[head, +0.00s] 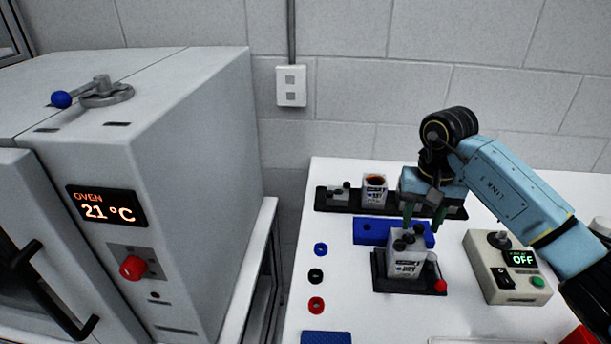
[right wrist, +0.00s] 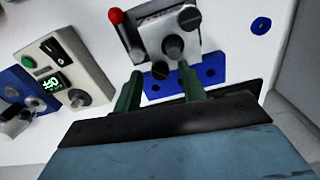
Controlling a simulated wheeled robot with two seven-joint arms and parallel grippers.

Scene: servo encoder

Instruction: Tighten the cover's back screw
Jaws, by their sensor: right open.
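The servo unit (head: 405,265) is a grey box with a printed label, upright in a black fixture (head: 381,284) on the white table. Its cover carries dark knobs in a diagonal row, also seen in the right wrist view. The back screw (right wrist: 160,70) is the knob nearest my gripper; the middle knob (right wrist: 172,46) looks like a shaft, and the front screw (right wrist: 188,16) is farthest. My right gripper (head: 423,218) is open above and just behind the unit, its green fingers (right wrist: 160,88) apart and empty. Whether either finger touches the back screw is unclear. My left gripper is out of view.
A red-knobbed lever (head: 440,286) sits at the fixture's right. A blue block (head: 370,231) and a black rack (head: 335,205) lie behind. A control box reading OFF (head: 510,282) stands right. Blue, black and red rings (head: 316,305) lie left. An oven (head: 190,180) stands far left.

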